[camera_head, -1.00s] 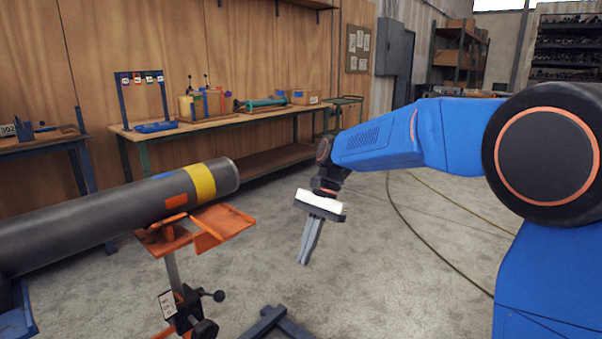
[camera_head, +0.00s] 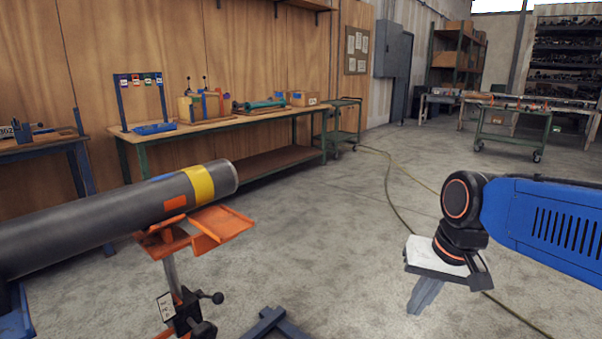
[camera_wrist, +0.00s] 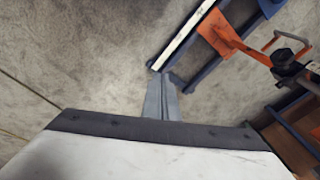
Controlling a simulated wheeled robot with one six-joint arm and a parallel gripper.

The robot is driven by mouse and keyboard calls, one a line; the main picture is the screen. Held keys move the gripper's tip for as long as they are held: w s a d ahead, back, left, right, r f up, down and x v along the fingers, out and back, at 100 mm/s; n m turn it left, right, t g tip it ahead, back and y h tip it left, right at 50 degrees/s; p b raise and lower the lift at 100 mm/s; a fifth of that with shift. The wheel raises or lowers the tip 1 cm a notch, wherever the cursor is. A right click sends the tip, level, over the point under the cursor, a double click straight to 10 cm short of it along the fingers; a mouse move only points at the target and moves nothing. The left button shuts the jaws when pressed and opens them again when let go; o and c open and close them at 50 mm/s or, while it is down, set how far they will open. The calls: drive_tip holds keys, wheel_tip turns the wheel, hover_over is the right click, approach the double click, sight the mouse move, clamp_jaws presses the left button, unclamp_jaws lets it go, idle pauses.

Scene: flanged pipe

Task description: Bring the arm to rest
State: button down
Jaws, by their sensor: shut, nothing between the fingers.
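My gripper (camera_head: 424,298) is at the right of the head view, below my blue arm, pointing down over bare floor. Its grey fingers are together with nothing between them; they also show in the wrist view (camera_wrist: 162,98). The grey pipe (camera_head: 110,213) with a yellow band lies at the left of the head view. The gripper is well to the right of the pipe and stand, apart from both.
A workbench (camera_head: 230,122) stands along the wooden wall. A cart (camera_head: 343,133) and a green-framed table (camera_head: 512,122) stand farther back. A cable (camera_head: 390,195) runs across the floor. In the wrist view, orange and blue stand parts (camera_wrist: 222,38) show at the upper right. Open floor surrounds the gripper.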

drive_tip(key=s+d+f+n+t+h, duration=0.1)
drive_tip(key=s+d+f+n+t, duration=0.1)
drive_tip(key=s+d+f, duration=0.2)
drive_tip(key=s+d, duration=0.2)
drive_tip(key=s, duration=0.1)
drive_tip(key=shift+s+t+h, duration=0.3)
drive_tip(key=shift+s, duration=0.1)
